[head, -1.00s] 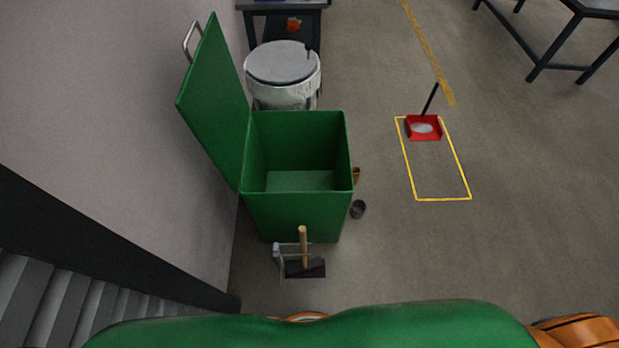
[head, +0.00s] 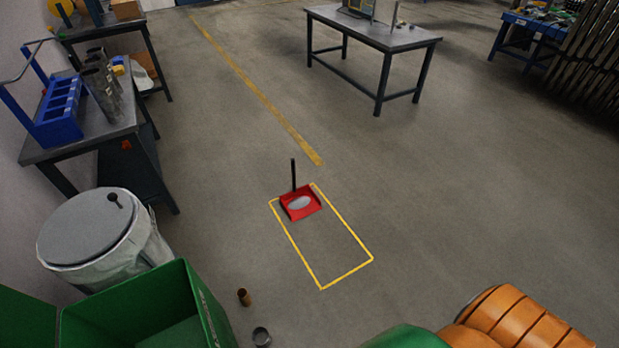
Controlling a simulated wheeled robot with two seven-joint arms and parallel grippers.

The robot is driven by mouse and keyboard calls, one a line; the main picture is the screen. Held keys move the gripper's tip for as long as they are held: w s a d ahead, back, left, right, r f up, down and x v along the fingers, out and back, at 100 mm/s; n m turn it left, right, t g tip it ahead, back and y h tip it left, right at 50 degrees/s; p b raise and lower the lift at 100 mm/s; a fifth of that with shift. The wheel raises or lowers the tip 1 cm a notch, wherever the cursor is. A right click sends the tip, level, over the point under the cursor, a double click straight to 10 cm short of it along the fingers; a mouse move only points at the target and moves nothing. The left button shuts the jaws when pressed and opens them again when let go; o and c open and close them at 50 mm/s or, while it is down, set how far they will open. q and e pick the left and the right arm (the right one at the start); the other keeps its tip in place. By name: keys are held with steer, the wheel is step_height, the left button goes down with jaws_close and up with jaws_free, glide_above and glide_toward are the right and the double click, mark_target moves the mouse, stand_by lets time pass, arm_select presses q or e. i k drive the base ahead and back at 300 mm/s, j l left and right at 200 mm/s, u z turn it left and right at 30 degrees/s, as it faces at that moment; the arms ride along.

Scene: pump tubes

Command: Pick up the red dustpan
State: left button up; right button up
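The red dustpan (head: 311,210) lies on the floor at the far end of a yellow taped rectangle (head: 346,275). Its dark handle (head: 293,174) stands upright at its back. A pale grey-white patch (head: 299,202) shows in its pan. Neither of my grippers is in view. Only green and orange parts of my own body show at the bottom right, well apart from the dustpan.
A lidded drum (head: 90,228) and workbench (head: 75,147) line the left. A table (head: 375,38) stands behind. Floor around the dustpan is clear.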

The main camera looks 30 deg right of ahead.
mark_target(300, 202)
steer(key=i+l, duration=0.4)
steer(key=l, duration=0.2)
steer(key=i+l+z, duration=0.1)
steer(key=i+l, duration=0.3)
steer(key=l, duration=0.2)
steer(key=i+l, duration=0.4)
steer(key=l, duration=0.15)
